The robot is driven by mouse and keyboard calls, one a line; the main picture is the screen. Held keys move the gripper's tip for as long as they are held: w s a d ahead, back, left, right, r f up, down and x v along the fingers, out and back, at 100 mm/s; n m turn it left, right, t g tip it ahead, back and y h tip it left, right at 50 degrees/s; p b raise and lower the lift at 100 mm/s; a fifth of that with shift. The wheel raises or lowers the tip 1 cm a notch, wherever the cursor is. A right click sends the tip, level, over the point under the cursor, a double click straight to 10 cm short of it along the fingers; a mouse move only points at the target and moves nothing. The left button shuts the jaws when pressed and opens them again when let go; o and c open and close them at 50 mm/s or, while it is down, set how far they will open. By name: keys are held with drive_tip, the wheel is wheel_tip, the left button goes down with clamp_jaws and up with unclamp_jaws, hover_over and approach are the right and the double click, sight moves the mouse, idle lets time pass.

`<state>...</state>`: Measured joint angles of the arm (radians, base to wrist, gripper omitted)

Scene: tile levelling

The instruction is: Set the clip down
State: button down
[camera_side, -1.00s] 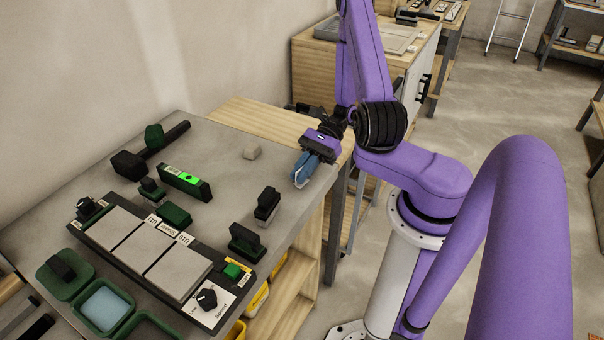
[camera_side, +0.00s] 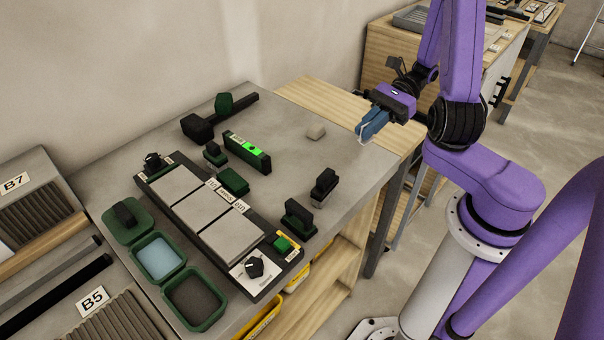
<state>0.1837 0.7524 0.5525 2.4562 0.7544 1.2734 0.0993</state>
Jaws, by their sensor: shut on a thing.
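My gripper (camera_side: 366,133) hangs at the right side of the grey work table (camera_side: 290,168), near its right edge. Its blue fingers are shut on a small pale clip (camera_side: 360,136), of which only a thin light edge shows at the fingertips. The fingers hide the rest. The clip appears held above the table top, but its exact height cannot be told.
Three grey tiles (camera_side: 203,208) lie in a row on a black base with a green button (camera_side: 283,244). A level with a bright green window (camera_side: 247,152), a black mallet (camera_side: 198,129), dark blocks (camera_side: 324,187) and green trays (camera_side: 195,297) stand around.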

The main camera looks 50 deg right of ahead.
drive_tip(key=s+a+r+n+g, duration=0.2)
drive_tip(key=a+r, duration=0.1)
drive_tip(key=a, duration=1.3)
hover_over(267, 201)
drive_tip(key=s, duration=0.1)
drive_tip(key=f, duration=0.8)
drive_tip(key=shift+d+f, duration=0.2)
drive_tip(key=shift+f, duration=0.05)
drive_tip(key=shift+w+a+f, duration=0.2)
drive_tip(key=shift+w+f, duration=0.25)
drive_tip(key=shift+f, duration=1.7)
drive_tip(key=shift+f, duration=0.1)
drive_tip(key=c, duration=1.2)
unclamp_jaws()
drive_tip(key=shift+c, duration=0.2)
